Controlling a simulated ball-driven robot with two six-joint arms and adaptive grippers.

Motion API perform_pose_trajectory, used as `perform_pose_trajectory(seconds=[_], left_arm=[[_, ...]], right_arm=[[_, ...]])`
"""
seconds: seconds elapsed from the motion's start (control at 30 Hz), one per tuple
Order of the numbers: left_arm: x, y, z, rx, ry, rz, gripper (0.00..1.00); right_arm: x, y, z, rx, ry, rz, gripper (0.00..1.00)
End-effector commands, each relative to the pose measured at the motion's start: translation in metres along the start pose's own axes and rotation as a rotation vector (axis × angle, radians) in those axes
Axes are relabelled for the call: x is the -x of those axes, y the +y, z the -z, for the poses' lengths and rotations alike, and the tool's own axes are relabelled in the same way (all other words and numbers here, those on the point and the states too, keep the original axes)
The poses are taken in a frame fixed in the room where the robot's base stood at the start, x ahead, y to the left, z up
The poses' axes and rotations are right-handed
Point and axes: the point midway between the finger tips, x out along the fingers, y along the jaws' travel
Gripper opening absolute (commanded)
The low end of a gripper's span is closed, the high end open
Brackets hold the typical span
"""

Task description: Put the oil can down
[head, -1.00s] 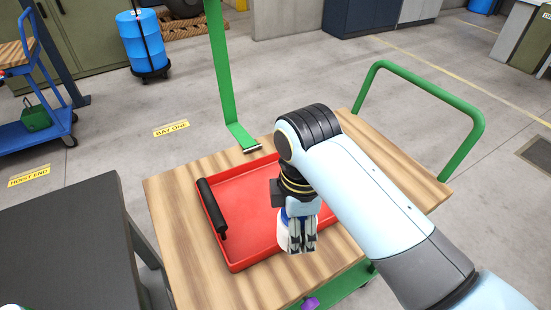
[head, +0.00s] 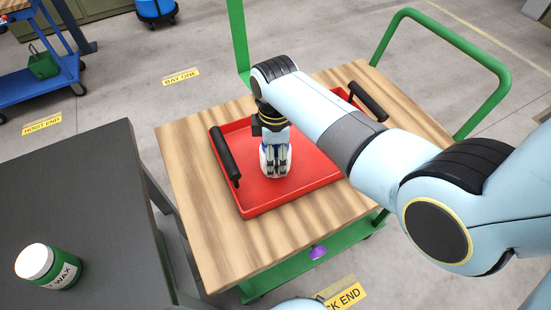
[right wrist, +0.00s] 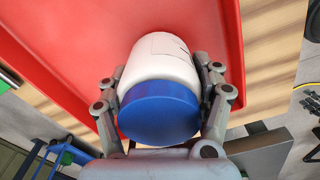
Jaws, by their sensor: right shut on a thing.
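The oil can is a white body with a blue cap; in the right wrist view (right wrist: 158,112) the cap faces the camera and the white body points at red tray floor. My right gripper (head: 277,165) is shut on the can, a finger on each side. In the head view the fingers hide most of the can (head: 264,160). The can is over the red tray (head: 258,208), left of its middle; I cannot tell whether it touches the tray floor. My left gripper is not in view.
The tray has two black handles (head: 226,156) and lies on a wood-topped cart (head: 195,210) with a green frame (head: 404,24). A dark table (head: 65,190) at the left bears a green wax tin (head: 63,272) with a white lid. The tray's right half is clear.

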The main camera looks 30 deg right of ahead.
Motion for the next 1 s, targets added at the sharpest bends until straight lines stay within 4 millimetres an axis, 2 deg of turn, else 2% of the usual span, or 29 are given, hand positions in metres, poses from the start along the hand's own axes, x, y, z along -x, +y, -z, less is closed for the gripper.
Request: perform_pose_trajectory(seconds=[0.13, 0.5, 0.53, 0.7, 1.0], left_arm=[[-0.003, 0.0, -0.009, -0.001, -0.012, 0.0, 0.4], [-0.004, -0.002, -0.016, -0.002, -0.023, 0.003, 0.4], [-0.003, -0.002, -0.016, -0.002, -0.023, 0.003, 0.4], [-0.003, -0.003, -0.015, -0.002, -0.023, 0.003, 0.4], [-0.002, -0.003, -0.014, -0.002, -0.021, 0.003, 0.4]], right_arm=[[-0.017, 0.0, 0.0, 0.0, 0.0, 0.0, 0.2], [-0.021, 0.0, 0.0, 0.0, 0.001, -0.001, 0.2], [-0.021, 0.0, 0.0, 0.0, 0.001, -0.001, 0.69], [-0.021, 0.0, 0.0, 0.0, 0.0, -0.001, 0.91], [-0.019, 0.0, 0.0, 0.0, 0.0, -0.001, 0.92]])
